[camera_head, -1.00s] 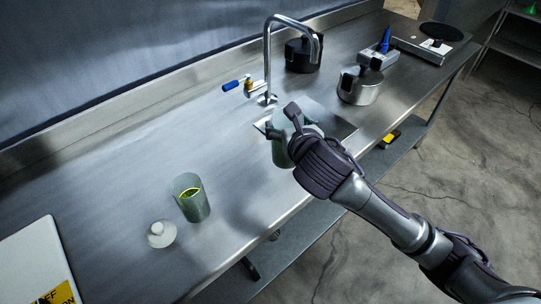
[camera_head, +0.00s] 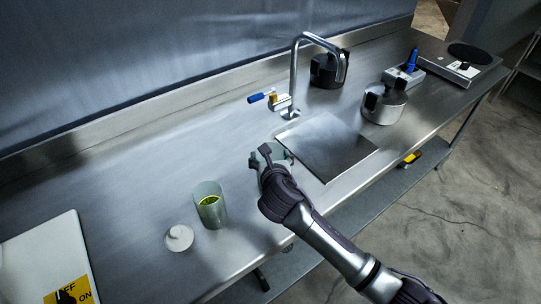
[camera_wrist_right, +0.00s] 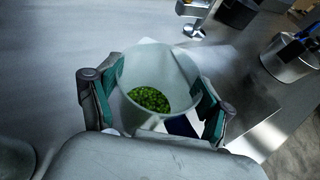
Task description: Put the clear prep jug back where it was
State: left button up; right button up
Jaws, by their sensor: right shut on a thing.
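The clear prep jug, a greenish see-through vessel, shows in part in the head view (camera_head: 264,160), mostly hidden behind my right gripper (camera_head: 270,162). In the right wrist view the jug (camera_wrist_right: 155,62) stands between the fingers, with green chopped bits inside. My right gripper (camera_wrist_right: 155,103) is shut on it, one finger on each side. The jug is just left of the square plate by the tap; I cannot tell whether its base touches the counter. My left gripper is not in view.
A second greenish jug (camera_head: 209,207) with yellow-green contents stands to the left, beside a pale round lid (camera_head: 179,238). The square plate (camera_head: 318,140), tap (camera_head: 293,75) and steel pot (camera_head: 383,106) are to the right.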

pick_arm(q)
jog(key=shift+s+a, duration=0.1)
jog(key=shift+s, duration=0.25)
pick_arm(e)
jog(key=o, duration=1.7)
jog(key=shift+f, duration=0.1)
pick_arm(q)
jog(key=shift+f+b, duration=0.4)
pick_arm(e)
jog(key=v, duration=1.2)
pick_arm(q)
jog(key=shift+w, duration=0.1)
